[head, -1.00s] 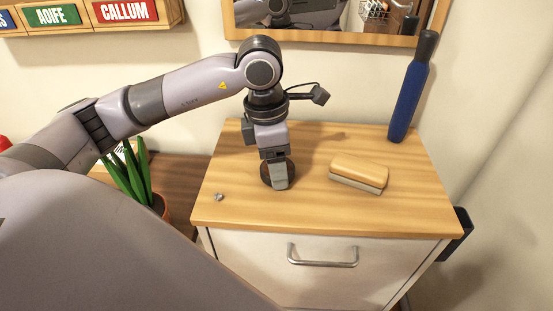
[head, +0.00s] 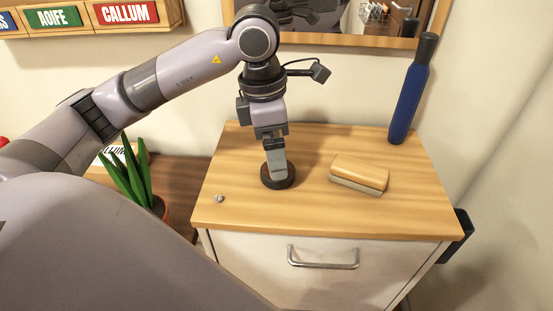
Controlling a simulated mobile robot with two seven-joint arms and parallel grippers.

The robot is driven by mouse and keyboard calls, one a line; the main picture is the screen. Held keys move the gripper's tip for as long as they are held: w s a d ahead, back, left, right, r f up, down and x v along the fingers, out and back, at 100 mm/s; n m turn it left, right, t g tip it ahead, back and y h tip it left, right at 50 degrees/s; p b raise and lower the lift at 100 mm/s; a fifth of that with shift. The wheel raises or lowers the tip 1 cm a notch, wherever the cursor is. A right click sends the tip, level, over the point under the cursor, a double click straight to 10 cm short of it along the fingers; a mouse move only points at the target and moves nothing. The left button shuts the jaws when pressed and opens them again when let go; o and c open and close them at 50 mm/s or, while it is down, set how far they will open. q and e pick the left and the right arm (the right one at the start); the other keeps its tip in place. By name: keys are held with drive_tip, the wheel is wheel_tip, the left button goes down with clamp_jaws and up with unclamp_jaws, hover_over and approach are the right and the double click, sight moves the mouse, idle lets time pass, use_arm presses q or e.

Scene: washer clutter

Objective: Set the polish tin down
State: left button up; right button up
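The polish tin (head: 286,183) is a dark, round, flat tin. It appears to sit flat on the wooden top of the cabinet (head: 330,218), left of the brush. My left gripper (head: 277,174) points down from above, with its fingertips at the tin's upper side. One finger hides the other, so I cannot see the gap between them or whether they still touch the tin. My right gripper is not in view.
A wooden brush (head: 359,174) lies right of the tin. A blue bottle-shaped object (head: 409,98) stands at the back right. A small grey bit (head: 219,198) lies front left. A potted plant (head: 137,183) is left of the cabinet. The cabinet top's front is mostly clear.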

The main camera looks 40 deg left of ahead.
use_arm(q)
wheel_tip(320, 180, up, 8)
drive_tip(key=shift+s+a, duration=0.3)
drive_tip(key=shift+a, duration=0.05)
drive_tip(key=shift+f, duration=0.1)
idle(0.3)
